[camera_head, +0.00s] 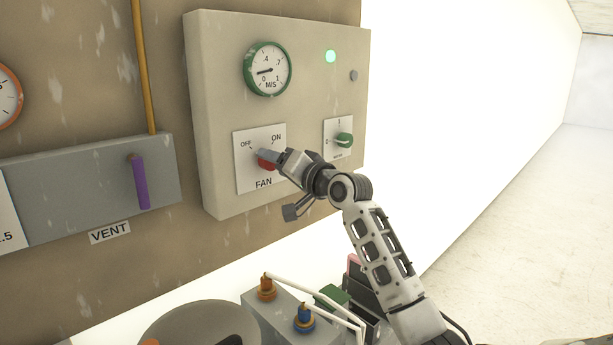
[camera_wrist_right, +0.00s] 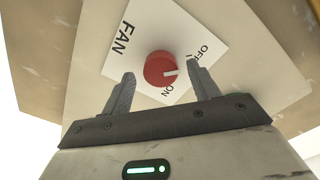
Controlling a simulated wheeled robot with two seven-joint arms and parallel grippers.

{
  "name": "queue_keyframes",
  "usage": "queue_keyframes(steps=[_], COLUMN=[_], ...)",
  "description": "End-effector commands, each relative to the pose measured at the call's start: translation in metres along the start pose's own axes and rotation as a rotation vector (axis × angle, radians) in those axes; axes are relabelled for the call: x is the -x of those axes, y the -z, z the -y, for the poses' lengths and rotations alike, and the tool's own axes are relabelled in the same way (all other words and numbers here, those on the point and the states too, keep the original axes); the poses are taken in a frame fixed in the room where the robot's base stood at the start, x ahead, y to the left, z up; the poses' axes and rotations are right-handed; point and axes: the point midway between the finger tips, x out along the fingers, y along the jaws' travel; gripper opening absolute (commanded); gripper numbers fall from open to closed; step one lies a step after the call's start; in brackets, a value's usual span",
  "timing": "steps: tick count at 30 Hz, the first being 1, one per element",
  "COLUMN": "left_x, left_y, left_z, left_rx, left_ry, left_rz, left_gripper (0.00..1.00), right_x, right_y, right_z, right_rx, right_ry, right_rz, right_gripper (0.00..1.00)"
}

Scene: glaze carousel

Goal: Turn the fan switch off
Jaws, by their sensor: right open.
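The fan switch is a red knob (camera_head: 267,166) on a white plate (camera_head: 246,178) marked OFF, ON and FAN. It also shows in the right wrist view (camera_wrist_right: 158,66), where its white pointer appears to lie between the OFF and ON labels. My right gripper (camera_head: 268,156) is at the knob and hides part of it in the head view. In the wrist view its open fingers (camera_wrist_right: 160,76) stand on either side of the knob with gaps; contact cannot be told. My left gripper is not in view.
Left is the grey vent box (camera_head: 88,185) with a purple handle (camera_head: 140,182). Orange and blue fittings stand below.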

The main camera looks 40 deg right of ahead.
Motion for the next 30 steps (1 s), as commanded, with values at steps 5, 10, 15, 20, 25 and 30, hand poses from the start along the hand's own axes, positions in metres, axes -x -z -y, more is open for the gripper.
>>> queue_keyframes(steps=[5,10,15,20,25,30], left_x=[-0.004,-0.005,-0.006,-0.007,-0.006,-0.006], left_y=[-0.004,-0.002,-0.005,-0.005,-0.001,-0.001], left_z=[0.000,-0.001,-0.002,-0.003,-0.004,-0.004], left_rx=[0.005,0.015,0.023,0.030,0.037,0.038], left_ry=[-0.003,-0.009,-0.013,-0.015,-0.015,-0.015], left_rz=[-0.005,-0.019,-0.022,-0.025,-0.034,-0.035], left_gripper=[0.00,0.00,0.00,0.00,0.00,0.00], right_x=[0.042,0.084,0.117,0.136,0.142,0.142], right_y=[-0.003,-0.003,-0.003,-0.002,-0.001,0.000], right_z=[-0.002,-0.002,-0.002,-0.001,0.000,0.000], right_rx=[0.007,0.006,0.006,0.003,0.003,0.003], right_ry=[-0.002,-0.002,-0.004,-0.002,-0.001,-0.001], right_rz=[0.001,0.001,0.002,0.002,0.001,0.001], right_gripper=[0.60,0.60,0.60,0.60,0.60,0.60])
